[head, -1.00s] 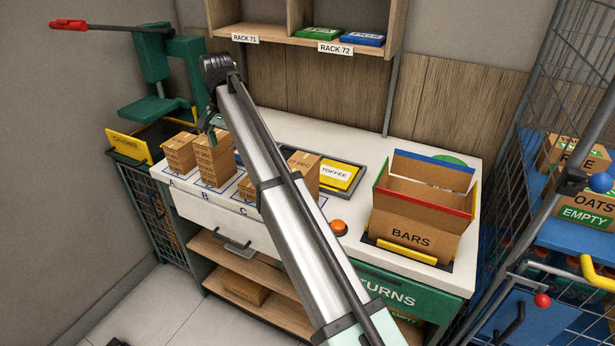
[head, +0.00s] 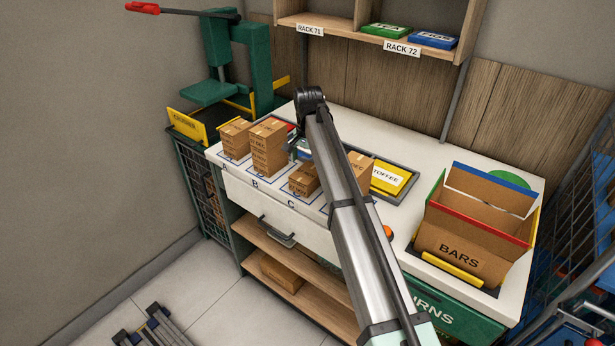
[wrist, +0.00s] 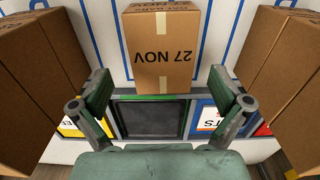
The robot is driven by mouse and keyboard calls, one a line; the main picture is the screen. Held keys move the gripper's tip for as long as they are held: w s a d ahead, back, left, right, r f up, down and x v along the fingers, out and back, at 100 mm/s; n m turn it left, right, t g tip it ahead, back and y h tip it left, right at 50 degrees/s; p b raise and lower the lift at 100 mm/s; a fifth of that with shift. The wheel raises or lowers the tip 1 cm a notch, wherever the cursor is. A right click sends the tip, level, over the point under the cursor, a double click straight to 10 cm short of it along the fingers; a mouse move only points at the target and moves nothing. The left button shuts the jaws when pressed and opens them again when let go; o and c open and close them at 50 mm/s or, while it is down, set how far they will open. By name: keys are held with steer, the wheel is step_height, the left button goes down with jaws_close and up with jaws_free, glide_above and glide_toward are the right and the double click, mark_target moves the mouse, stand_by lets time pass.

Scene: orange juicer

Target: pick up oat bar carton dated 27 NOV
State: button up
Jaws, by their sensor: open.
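The oat bar carton (wrist: 160,48) reads "27 NOV", upside down in the wrist view, with pale tape on its top. It lies at top centre, between two taller brown stacks. In the head view it appears to be the low carton (head: 303,180) at spot C.
Taller cartons stand at A (head: 235,138) and B (head: 268,150), and another (head: 360,165) is partly behind my arm. A dark tray section (wrist: 150,118) lies below my fingers. A BARS box (head: 460,255) stands at right and a green crusher (head: 235,75) at left.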

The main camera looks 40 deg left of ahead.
mark_target(307, 172)
steer(key=shift+a+f+p, duration=0.1)
steer(key=shift+f+p, duration=1.05)
steer(key=shift+f, duration=1.85)
steer(key=c, duration=1.2)
